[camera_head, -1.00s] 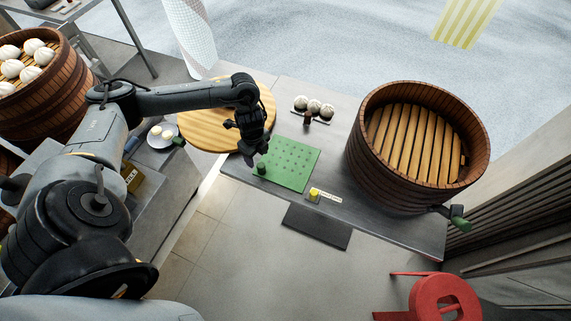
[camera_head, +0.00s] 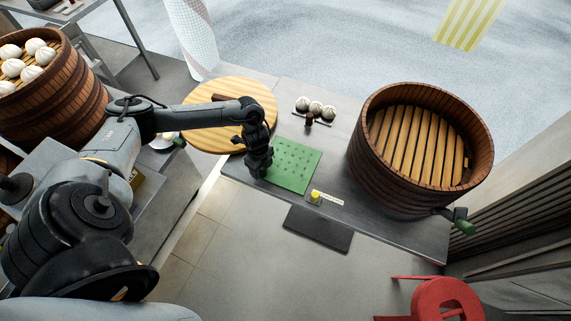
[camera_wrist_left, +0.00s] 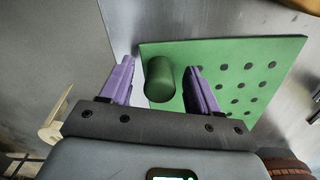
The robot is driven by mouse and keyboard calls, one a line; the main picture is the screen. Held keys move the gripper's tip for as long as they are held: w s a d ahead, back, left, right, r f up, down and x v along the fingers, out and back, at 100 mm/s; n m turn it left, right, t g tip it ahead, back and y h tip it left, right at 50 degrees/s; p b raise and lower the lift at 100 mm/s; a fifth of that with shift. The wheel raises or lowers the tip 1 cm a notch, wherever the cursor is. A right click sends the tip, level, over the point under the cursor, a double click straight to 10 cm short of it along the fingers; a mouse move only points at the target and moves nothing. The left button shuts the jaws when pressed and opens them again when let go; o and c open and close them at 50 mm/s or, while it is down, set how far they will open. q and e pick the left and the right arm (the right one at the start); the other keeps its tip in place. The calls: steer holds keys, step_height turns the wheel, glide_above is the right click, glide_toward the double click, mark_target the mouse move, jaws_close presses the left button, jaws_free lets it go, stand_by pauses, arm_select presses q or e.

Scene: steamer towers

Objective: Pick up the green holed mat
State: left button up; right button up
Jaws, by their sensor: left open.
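The green holed mat (camera_head: 295,163) lies flat on the grey table, left of the big steamer. It also shows in the left wrist view (camera_wrist_left: 225,60), with rows of dark holes and a short green cylindrical knob (camera_wrist_left: 160,79) near one edge. My left gripper (camera_head: 258,172) is over the mat's left edge and hides the knob in the head view. In the left wrist view the purple fingers of my left gripper (camera_wrist_left: 160,84) are open, one on each side of the knob. I cannot tell whether they touch it. My right gripper is not in view.
A large round wooden steamer (camera_head: 369,177) stands on the table (camera_head: 405,225) to the right. Several buns sit on a small stand (camera_head: 309,123) behind the mat. A yellow-capped item (camera_head: 315,196) is near the front edge. A round wooden board (camera_head: 205,105) lies at left.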

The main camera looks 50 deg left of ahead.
arm_select(q)
jaws_close()
steer(key=shift+r, duration=0.1)
stand_by(0.3)
step_height(320, 180, up, 10)
steer(key=shift+f+p, duration=0.1)
steer(key=shift+p, duration=0.6)
steer(key=c, duration=0.8)
jaws_free()
jaws_close()
